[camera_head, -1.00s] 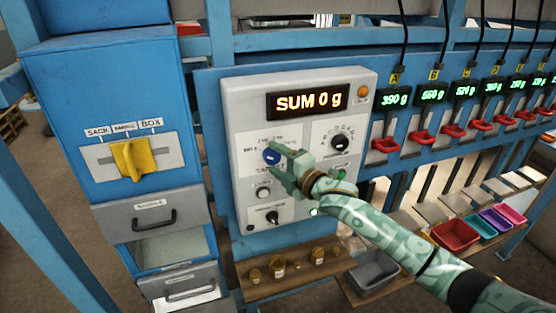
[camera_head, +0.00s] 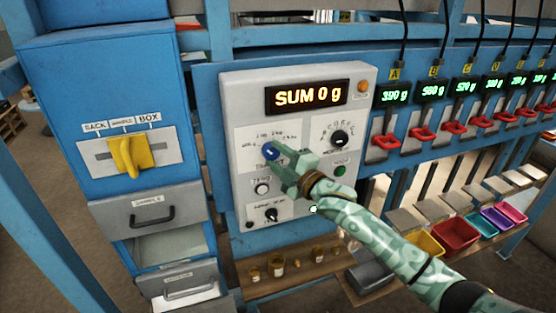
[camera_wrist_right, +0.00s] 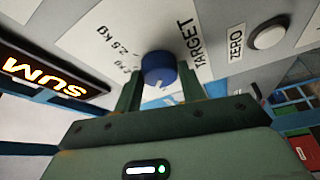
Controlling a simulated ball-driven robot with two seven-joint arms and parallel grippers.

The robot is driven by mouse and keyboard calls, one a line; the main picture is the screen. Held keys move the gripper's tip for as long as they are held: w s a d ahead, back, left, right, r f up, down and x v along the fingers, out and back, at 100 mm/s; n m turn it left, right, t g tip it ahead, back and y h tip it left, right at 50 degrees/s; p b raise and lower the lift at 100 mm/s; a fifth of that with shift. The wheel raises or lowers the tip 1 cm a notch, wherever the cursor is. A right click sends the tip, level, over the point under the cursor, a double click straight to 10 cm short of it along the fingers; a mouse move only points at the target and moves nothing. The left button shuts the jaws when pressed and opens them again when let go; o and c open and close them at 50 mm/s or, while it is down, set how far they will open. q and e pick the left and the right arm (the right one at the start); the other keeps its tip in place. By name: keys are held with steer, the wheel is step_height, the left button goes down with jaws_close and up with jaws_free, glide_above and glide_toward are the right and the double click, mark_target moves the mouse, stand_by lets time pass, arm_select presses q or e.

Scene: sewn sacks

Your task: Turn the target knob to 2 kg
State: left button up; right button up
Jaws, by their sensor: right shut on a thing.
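The blue target knob (camera_head: 270,152) is on the upper left of the grey control panel (camera_head: 243,94), under the display reading SUM 0 g. Small weight marks are printed around it. In the right wrist view the knob (camera_wrist_right: 158,67) has a white pointer mark on its lower edge, and "2.5 KG" and "TARGET" are legible nearby. My right gripper (camera_head: 272,158) is shut on the knob, one finger on each side in the wrist view (camera_wrist_right: 160,82). The pointer's exact setting cannot be told. My left gripper is not in view.
A black selector knob (camera_head: 339,138) and a green button (camera_head: 340,170) are to the right. A white zero button (camera_head: 262,188) and another black knob (camera_head: 271,214) are below. A wooden shelf (camera_head: 312,273) with small weights lies under the panel. A yellow lever (camera_head: 130,154) is at left.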

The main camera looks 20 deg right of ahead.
steer(key=m, duration=0.2)
steer(key=m+t+b, duration=0.1)
steer(key=m, duration=0.1)
steer(key=shift+a+f+t, duration=0.1)
steer(key=shift+f+t, duration=0.2)
steer(key=m+t+h, duration=0.1)
steer(key=m, duration=0.2)
steer(key=shift+m+h+b, duration=0.3)
steer(key=shift+b, duration=0.1)
steer(key=m+t+h, duration=0.1)
steer(key=m, duration=0.2)
steer(key=shift+a+m, duration=0.15)
steer(key=shift+m, duration=0.15)
steer(key=shift+a+m+t+h, duration=0.1)
steer(key=shift+m+t+h, duration=0.15)
steer(key=shift+m+h, duration=0.65)
steer(key=shift+m+t+h, duration=0.25)
steer(key=shift+m+h, duration=0.05)
steer(key=shift+m, duration=1.2)
steer(key=o, duration=1)
